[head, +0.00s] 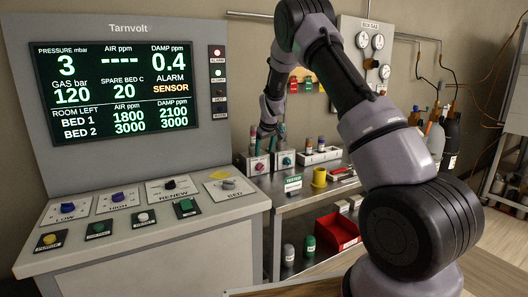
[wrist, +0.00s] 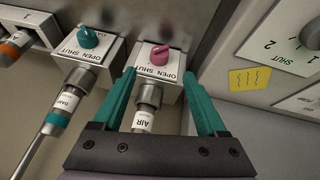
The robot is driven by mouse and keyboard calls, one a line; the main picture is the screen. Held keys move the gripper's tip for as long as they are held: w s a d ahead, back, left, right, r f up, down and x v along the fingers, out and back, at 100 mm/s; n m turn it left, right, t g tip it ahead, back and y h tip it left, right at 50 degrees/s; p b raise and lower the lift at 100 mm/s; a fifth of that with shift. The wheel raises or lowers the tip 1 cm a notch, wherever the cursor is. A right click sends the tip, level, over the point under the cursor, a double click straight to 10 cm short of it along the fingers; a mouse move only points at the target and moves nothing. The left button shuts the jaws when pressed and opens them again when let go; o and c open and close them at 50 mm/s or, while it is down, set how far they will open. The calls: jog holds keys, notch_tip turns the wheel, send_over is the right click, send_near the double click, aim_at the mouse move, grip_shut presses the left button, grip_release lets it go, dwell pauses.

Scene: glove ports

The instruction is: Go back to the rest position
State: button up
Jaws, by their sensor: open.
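My gripper (head: 268,137) is at the end of my arm, which reaches over the back bench beside the console. In the wrist view its two teal fingers (wrist: 160,75) are spread apart, with nothing held between them. Beyond and between the fingertips is the white AIR valve box (wrist: 158,75) with a pink knob (wrist: 160,53) and OPEN and SHUT marks. A metal fitting with an AIR label runs from it between the fingers. I cannot tell whether a finger touches the box. Beside it is a similar box with a teal knob (wrist: 88,38).
The console (head: 150,210) stands close at the left, with knobs, buttons and a screen (head: 115,88) reading ALARM SENSOR. A red bin (head: 338,231) is below. Gauges (head: 370,45) hang behind my arm.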

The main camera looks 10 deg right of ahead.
jog(key=s+d+r+m+y, duration=0.1)
jog(key=s+d+r+m, duration=0.15)
jog(key=s+r, duration=0.9)
jog(key=s+d+r+m+y, duration=0.1)
jog(key=s+r+m, duration=0.2)
jog(key=s+r, duration=0.85)
jog(key=s+r+m+t, duration=0.1)
jog(key=s+r, duration=0.1)
jog(key=s, duration=1)
jog(key=s+d+r+m+t, duration=0.1)
jog(key=s+m, duration=0.1)
jog(key=s, duration=1.1)
jog(key=shift+s+r, duration=0.15)
jog(key=shift+r, duration=0.2)
